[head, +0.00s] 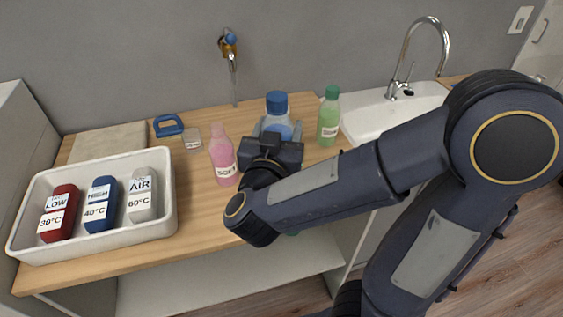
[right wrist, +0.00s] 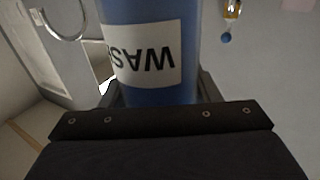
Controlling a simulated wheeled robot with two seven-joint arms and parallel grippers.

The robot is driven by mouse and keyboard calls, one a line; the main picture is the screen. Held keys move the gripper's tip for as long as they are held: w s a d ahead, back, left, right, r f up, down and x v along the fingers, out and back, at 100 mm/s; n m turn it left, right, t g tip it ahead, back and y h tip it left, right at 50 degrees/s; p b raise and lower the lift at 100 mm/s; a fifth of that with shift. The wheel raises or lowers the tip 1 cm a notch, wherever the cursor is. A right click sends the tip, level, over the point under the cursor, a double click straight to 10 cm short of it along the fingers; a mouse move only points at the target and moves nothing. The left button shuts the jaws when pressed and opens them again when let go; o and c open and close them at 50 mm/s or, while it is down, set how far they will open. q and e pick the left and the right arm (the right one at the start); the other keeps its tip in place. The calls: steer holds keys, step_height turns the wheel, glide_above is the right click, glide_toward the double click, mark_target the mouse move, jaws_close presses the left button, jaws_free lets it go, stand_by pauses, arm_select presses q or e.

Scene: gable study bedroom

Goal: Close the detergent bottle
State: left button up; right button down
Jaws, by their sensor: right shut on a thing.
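The detergent bottle (head: 278,120) is blue and stands among the bottles at the back of the wooden counter. A dark blue cap (head: 277,102) shows at its top; I cannot tell how tightly it sits. In the right wrist view the blue bottle (right wrist: 150,92) fills the space between the fingers, its white label upside down and partly cut off. My right gripper (head: 276,138) is shut on the bottle's body, below the cap. The arm hides the bottle's lower part. My left gripper is not in view.
A pink bottle (head: 222,158) stands close left of the gripper and a green bottle (head: 328,117) close right. A small clear cup (head: 192,140) and blue-handled item (head: 168,126) lie behind. A sink (head: 372,122) is at right.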

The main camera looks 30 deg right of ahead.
steer(key=w+d+f, duration=0.7)
steer(key=w+f, duration=0.2)
steer(key=w, duration=0.2)
steer(key=shift+w+d+f, duration=0.15)
steer(key=shift+w+d, duration=0.05)
steer(key=shift+w+d+f, duration=0.1)
steer(key=shift+f, duration=0.85)
steer(key=shift+w+d+f, duration=0.1)
steer(key=shift+f, duration=0.8)
steer(key=shift+f+b, duration=0.1)
steer(key=shift+b, duration=0.2)
steer(key=shift+f, duration=0.15)
steer(key=shift+c, duration=2.4)
jaws_free()
